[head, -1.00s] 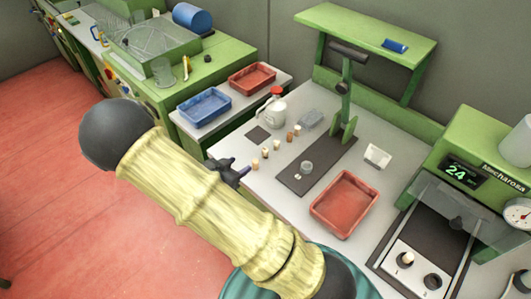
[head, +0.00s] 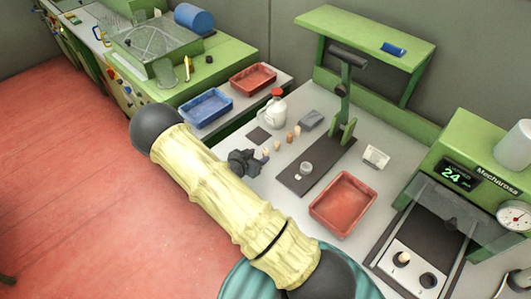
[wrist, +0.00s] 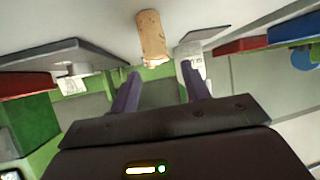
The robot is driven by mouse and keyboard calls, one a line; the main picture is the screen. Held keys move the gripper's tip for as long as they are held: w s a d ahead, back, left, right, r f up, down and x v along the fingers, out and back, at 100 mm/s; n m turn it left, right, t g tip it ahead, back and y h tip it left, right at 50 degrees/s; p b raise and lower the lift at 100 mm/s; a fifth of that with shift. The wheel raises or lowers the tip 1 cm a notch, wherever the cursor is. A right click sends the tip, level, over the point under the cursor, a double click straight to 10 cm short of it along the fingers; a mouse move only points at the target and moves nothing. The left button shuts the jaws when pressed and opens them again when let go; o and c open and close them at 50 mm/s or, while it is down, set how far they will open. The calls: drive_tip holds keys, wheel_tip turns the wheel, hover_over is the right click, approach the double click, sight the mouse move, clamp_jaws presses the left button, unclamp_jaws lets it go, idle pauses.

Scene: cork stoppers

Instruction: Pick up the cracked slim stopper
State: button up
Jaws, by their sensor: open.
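A row of several small cork stoppers stands on the white bench; one (head: 277,146) is near the middle and a browner one (head: 290,137) is behind it. Another stopper (head: 265,153) is closest to my gripper (head: 258,161), partly hidden beside the fingers. In the wrist view, which looks upside down, one tan speckled stopper (wrist: 152,36) shows large, beyond the fingertips. My gripper also shows there (wrist: 160,71), with its two dark purple fingers apart and nothing between them. I cannot make out a crack, so I cannot tell which stopper is the cracked slim one.
A dark press stand (head: 300,178) with a small round metal piece (head: 306,168) is right of the stoppers. A red tray (head: 343,205), a white jug (head: 275,106), a grey block (head: 312,120) and a dark flat square (head: 258,135) are nearby. A white card holder (head: 376,156) stands farther right.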

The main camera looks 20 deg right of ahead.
sight(264, 152)
drive_tip(key=shift+w+d+f+p, duration=0.1)
drive_tip(key=shift+w+d+p, duration=0.1)
drive_tip(key=shift+d+p, duration=0.15)
drive_tip(key=p+x, duration=0.2)
drive_tip(key=x, duration=0.2)
drive_tip(key=shift+w+d+f, duration=0.1)
drive_tip(key=shift+w+d, duration=0.05)
drive_tip(key=shift+w, duration=0.05)
drive_tip(key=shift+c, duration=0.2)
clamp_jaws()
